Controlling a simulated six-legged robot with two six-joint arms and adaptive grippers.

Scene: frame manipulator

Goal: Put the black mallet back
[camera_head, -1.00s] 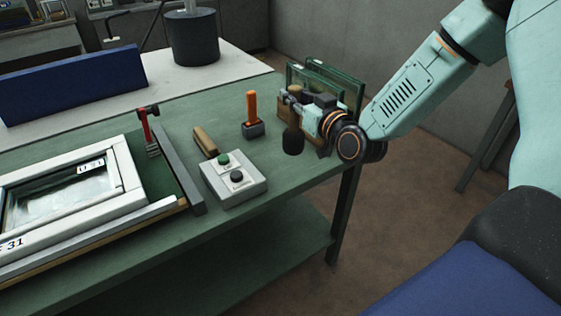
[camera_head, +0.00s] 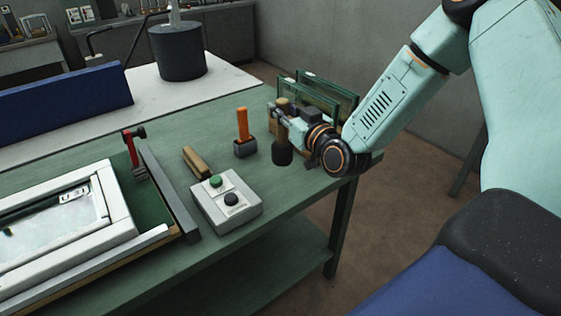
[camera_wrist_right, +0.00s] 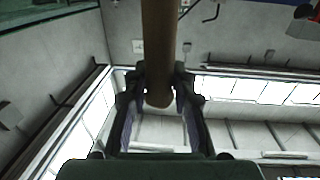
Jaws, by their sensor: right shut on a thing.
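The black mallet hangs head-down from my right gripper (camera_head: 284,112); its dark head (camera_head: 282,153) is in the head view, over the right end of the green table. My right gripper is shut on the mallet's handle. In the right wrist view the brown wooden handle (camera_wrist_right: 158,45) stands between the two fingers (camera_wrist_right: 157,92). I cannot tell whether the mallet head touches the table. My left gripper is not in view.
Glass panes (camera_head: 325,92) stand in a rack right behind my right gripper. An orange-handled tool (camera_head: 243,125), a brown-handled tool (camera_head: 196,162), a button box (camera_head: 236,212), a red hammer (camera_head: 130,150) and a white window frame (camera_head: 118,217) are on the green table (camera_head: 205,122).

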